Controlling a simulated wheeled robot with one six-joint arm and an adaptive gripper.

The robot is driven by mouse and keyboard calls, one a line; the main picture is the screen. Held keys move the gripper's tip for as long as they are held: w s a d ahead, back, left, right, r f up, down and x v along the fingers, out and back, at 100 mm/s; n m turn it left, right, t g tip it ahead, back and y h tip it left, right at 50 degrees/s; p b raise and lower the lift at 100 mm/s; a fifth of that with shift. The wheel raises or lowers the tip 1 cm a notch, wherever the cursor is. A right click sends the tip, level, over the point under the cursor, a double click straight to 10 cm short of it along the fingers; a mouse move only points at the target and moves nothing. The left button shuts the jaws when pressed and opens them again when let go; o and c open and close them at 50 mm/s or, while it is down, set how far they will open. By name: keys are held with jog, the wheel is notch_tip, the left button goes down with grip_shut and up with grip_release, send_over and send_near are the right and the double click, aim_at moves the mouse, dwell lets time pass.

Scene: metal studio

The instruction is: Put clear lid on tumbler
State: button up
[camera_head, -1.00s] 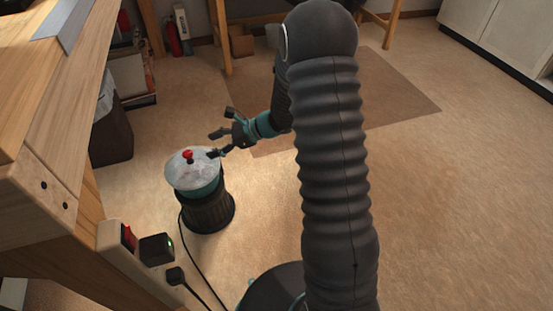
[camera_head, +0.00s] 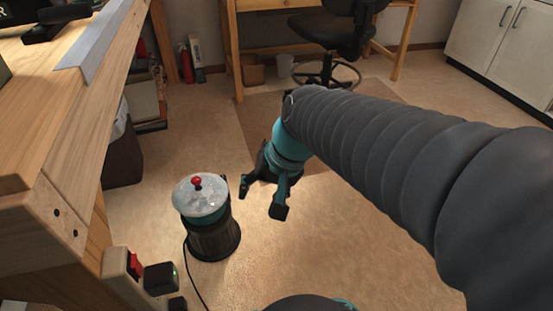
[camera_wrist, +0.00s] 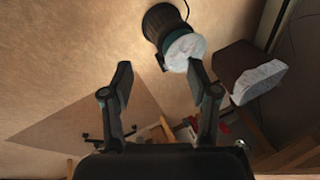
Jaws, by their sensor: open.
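The tumbler (camera_head: 212,241) stands upright on the floor, a dark ribbed base with a teal upper rim. The clear lid (camera_head: 203,204) with a red knob (camera_head: 197,181) sits on top of it. In the wrist view the tumbler (camera_wrist: 160,22) and the pale lid (camera_wrist: 184,50) show at top centre, beyond the fingers. My gripper (camera_head: 262,203) is open and empty, to the right of the tumbler and apart from it. Its spread fingers also show in the wrist view (camera_wrist: 160,85). The red knob is not clear in the wrist view.
A wooden workbench (camera_head: 40,225) with a red switch (camera_head: 136,263) stands close on the left. A black cable (camera_head: 190,275) runs down beside the tumbler. A dark bin (camera_head: 122,160) stands behind. A chair (camera_head: 330,35) and desk are at the back. Floor to the right is open.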

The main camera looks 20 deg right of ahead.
jog(key=s+d+r+n+t+h, duration=0.2)
jog(key=s+d+r+n+h, duration=0.1)
jog(key=s+d, duration=0.2)
jog(key=shift+s+n+t, duration=0.3)
dwell(1.9)
